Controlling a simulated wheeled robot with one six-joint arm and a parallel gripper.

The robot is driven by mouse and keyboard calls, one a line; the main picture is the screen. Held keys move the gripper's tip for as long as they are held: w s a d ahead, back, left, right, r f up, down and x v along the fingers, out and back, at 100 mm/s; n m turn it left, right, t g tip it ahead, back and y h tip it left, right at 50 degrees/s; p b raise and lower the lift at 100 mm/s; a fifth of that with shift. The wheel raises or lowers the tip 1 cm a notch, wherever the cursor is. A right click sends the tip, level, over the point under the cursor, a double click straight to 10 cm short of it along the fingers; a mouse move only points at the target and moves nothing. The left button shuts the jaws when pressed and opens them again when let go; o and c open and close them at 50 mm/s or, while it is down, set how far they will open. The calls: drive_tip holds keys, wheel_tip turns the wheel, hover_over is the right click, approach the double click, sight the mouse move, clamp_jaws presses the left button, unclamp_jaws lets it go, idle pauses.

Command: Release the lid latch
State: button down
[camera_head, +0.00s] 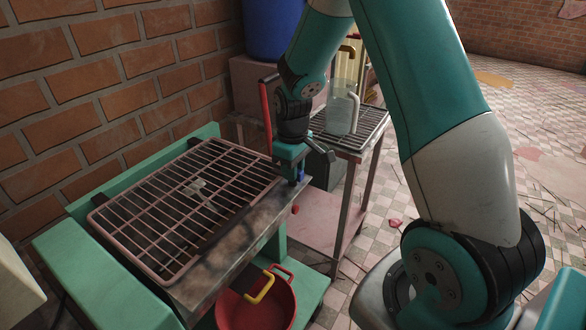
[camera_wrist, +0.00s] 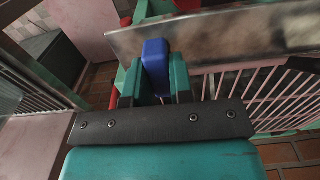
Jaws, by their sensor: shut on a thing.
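The blue latch piece (camera_wrist: 155,62) is between the two teal fingers of my gripper (camera_wrist: 157,80) in the wrist view. The fingers are shut on it and cover its lower part. In the head view my gripper (camera_head: 291,163) is at the right corner of the green machine, and a little of the blue latch (camera_head: 299,174) shows beside it. The lid is a pink wire grille (camera_head: 186,200) that lies flat over the top of the machine (camera_head: 78,242). I cannot tell how the latch engages the lid.
A metal plate (camera_head: 228,238) runs along the machine's front edge. An upright red bar (camera_head: 266,118) is close behind my gripper. A rack table (camera_head: 372,128) with a clear jug (camera_head: 341,108) stands behind.

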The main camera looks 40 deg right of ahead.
drive_tip(key=shift+m, duration=0.3)
drive_tip(key=m+p, duration=0.1)
drive_tip(key=m, duration=0.2)
drive_tip(key=shift+r+m, duration=0.1)
drive_tip(key=shift+m, duration=0.3)
drive_tip(key=m+p, duration=0.1)
drive_tip(key=m, duration=0.3)
drive_tip(key=shift+m, duration=0.3)
drive_tip(key=m+p, duration=0.1)
drive_tip(key=m, duration=0.3)
drive_tip(key=shift+w, duration=0.1)
drive_tip(key=m+p, duration=0.1)
drive_tip(key=m, duration=0.3)
drive_tip(key=shift+m, duration=0.3)
drive_tip(key=c, duration=1)
unclamp_jaws()
wheel_tip(320, 180, up, 17)
drive_tip(key=shift+r+b, duration=0.15)
drive_tip(key=shift+b, duration=0.25)
